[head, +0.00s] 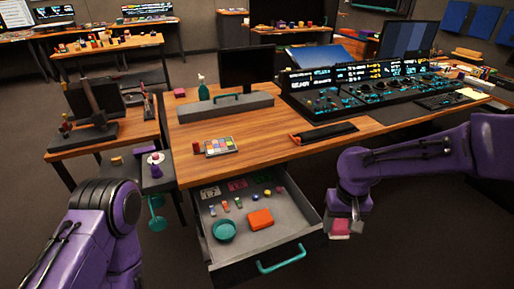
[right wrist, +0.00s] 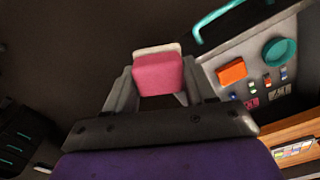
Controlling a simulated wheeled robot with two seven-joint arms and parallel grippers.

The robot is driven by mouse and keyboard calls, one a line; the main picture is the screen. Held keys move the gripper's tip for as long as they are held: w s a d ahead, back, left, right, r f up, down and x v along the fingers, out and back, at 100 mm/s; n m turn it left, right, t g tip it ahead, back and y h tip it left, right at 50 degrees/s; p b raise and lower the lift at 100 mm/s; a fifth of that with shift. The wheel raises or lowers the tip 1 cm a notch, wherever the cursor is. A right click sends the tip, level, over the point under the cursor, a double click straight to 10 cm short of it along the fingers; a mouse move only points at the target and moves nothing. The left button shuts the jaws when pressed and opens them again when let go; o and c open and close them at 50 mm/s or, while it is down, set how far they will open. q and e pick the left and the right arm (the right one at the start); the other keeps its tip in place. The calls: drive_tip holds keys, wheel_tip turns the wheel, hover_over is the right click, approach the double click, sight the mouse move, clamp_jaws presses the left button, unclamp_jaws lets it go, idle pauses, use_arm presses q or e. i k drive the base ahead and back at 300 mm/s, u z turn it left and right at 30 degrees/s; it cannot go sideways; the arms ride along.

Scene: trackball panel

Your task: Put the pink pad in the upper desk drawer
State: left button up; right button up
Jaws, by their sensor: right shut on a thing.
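The pink pad (right wrist: 158,75), with a pale edge layer, is held between the fingers of my right gripper (right wrist: 160,88). In the head view the pad (head: 340,228) hangs below my right gripper (head: 346,216), to the right of the open drawer. The upper desk drawer (head: 262,255) is pulled out, with a teal handle (head: 283,259). Inside it lie an orange block (head: 260,219), a teal round dish (head: 224,230) and several small items. My left arm shows at the lower left of the head view; its gripper is out of view.
The wooden desk (head: 270,155) above the drawer carries a colour chart (head: 220,146), a black pouch (head: 324,133) and a control console (head: 365,88). The desk edge overhangs the drawer's back. Bare drawer floor shows around the orange block.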

sight(277, 203)
drive_tip(key=z, duration=0.5)
drive_tip(key=k, duration=0.6)
drive_tip(key=z, duration=0.4)
drive_tip(key=i, duration=1)
drive_tip(key=u, duration=0.65)
